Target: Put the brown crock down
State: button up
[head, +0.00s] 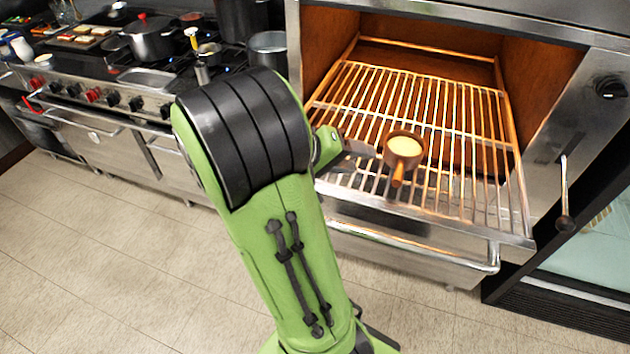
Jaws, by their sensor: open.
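The brown crock (402,160), a small round pot with pale yellow contents and a short handle toward me, sits upright on the wire rack (445,110) of the open oven, near the rack's front. My gripper (368,149) is just left of the crock, partly hidden behind my green arm. Its jaws are open; I cannot tell whether a fingertip touches the crock.
The oven's steel side wall (575,160) with a lever stands right of the rack. A steel drawer with a bar handle (430,258) is below. A stove with several pots (150,42) stands at the left. The rack behind the crock is empty, and the tiled floor (110,255) is clear.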

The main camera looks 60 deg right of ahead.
jog(key=w+a+f+n+t+y, duration=0.1)
jog(key=w+a+n+t+y, duration=0.1)
jog(key=w+a+t, duration=0.3)
jog(key=w+a+n+t+y, duration=0.1)
jog(key=a+t+y, duration=0.1)
jog(key=a, duration=0.4)
jog(key=s+a+r+n+t+y, duration=0.2)
jog(key=a+n+t+y, duration=0.3)
jog(key=a, duration=1.4)
jog(key=shift+s+a+r+n+y, duration=0.2)
jog(key=shift+n+y, duration=0.3)
jog(key=shift+n, duration=0.7)
